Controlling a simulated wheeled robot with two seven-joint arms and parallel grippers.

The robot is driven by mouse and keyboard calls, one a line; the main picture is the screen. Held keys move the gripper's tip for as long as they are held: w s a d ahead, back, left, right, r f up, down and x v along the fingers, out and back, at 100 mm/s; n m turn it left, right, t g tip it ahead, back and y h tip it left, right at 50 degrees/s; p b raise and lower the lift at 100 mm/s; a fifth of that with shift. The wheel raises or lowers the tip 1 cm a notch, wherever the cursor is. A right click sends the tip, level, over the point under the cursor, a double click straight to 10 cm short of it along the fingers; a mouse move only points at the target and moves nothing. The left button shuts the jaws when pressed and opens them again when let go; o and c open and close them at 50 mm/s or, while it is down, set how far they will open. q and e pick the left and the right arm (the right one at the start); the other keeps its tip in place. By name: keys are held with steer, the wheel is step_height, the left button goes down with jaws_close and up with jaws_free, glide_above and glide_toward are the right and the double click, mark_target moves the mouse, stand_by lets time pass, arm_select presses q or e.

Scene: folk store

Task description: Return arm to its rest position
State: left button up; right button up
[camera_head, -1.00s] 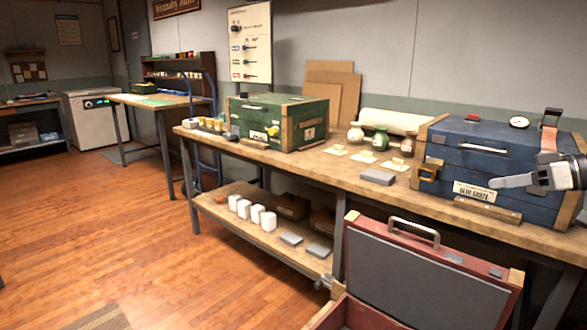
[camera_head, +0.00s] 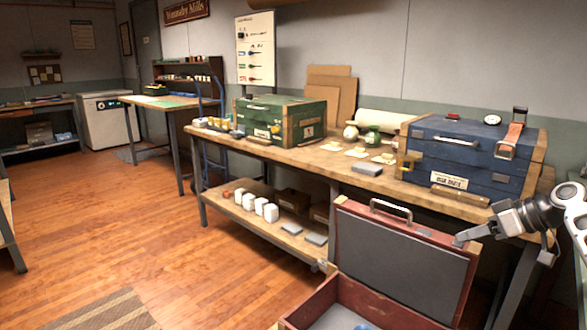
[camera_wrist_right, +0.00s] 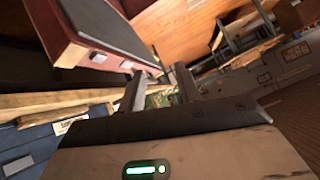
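My right gripper (camera_head: 460,240) comes in from the right edge in the head view, beside the upper right corner of the open red case's lid. In the right wrist view its two fingers (camera_wrist_right: 160,88) stand apart with nothing clearly between them, so it looks open and empty. My left gripper is not in the head view. The blue crate (camera_head: 475,153) stands shut on the long workbench behind and above my right gripper, apart from it.
The red case (camera_head: 405,262) stands open low in front of the workbench (camera_head: 310,160), its lid upright. A green crate (camera_head: 272,122), jars and small cards stand on the bench. White blocks (camera_head: 255,205) sit on its lower shelf. The wooden floor (camera_head: 150,220) at left is clear.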

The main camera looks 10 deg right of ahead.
steer(key=s+a+f+g+h+p, duration=0.1)
steer(key=s+a+f+h, duration=0.1)
steer(key=a+f, duration=0.55)
steer(key=s+a+f+g+h+p, duration=0.15)
steer(key=a+f, duration=0.25)
steer(key=f, duration=0.6)
steer(key=s+a+f+p, duration=0.2)
steer(key=s+a+f, duration=0.45)
steer(key=a, duration=0.25)
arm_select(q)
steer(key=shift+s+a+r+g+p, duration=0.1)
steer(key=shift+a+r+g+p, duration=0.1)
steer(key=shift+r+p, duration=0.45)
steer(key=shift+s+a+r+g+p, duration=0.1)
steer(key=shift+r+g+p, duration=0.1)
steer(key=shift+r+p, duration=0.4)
arm_select(e)
steer(key=s+a+r+t, duration=0.2)
steer(key=s+a+r, duration=0.2)
steer(key=s+a, duration=0.3)
steer(key=s+a+r+m+t, duration=0.1)
steer(key=s+a+r+t, duration=0.2)
steer(key=s+a+r, duration=0.2)
steer(key=s+a, duration=0.2)
steer(key=a, duration=0.1)
steer(key=shift+s+a+m+y, duration=0.2)
steer(key=shift+a+m+y, duration=0.1)
steer(key=shift+a+y, duration=0.1)
